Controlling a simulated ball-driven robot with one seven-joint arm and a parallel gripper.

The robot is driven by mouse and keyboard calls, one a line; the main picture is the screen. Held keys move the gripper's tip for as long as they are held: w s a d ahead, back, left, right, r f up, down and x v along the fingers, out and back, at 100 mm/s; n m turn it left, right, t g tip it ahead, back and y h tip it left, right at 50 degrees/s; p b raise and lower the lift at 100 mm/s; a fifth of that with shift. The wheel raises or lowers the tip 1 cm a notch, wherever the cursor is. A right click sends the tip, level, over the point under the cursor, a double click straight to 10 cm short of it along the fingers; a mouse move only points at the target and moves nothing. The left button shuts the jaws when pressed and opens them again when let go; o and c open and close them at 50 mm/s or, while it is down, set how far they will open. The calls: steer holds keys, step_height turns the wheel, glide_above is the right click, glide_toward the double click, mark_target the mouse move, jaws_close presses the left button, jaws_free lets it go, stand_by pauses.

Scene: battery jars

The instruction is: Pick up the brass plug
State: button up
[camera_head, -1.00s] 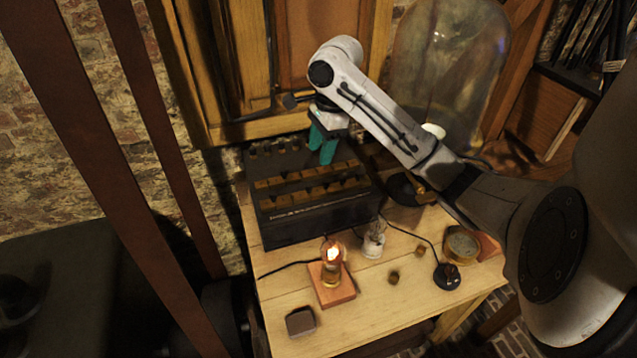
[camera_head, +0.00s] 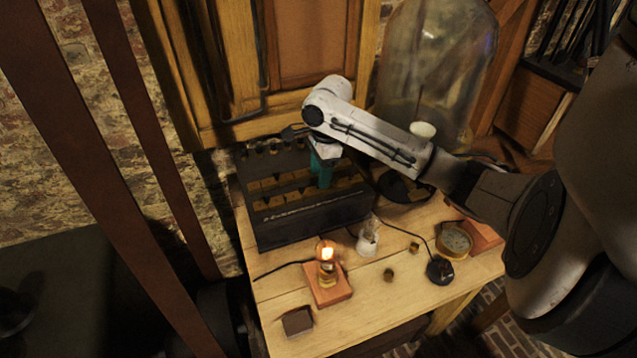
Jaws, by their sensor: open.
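My gripper (camera_head: 321,177) points down with teal fingers over the dark box (camera_head: 312,220) that carries rows of brass blocks (camera_head: 290,199). The fingers are at the block rows, towards their right half; I cannot tell whether they touch anything. No brass plug can be made out clearly between or under the fingers, which hide that part of the box. Two small brass-coloured pieces lie on the table in front: one (camera_head: 388,275) near the middle, the other (camera_head: 414,248) further right. They are too small to tell whether either is a plug.
A lit bulb (camera_head: 327,255) stands on a wooden base (camera_head: 328,288). A white-based glass piece (camera_head: 367,240), a round brass dial (camera_head: 455,240), a black round base (camera_head: 440,270) and a dark block (camera_head: 297,321) stand nearby. A tall glass dome (camera_head: 435,70) rises behind my arm.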

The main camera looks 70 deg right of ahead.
steer(key=shift+w+a+f, duration=0.1)
steer(key=shift+f, duration=0.9)
jaws_close()
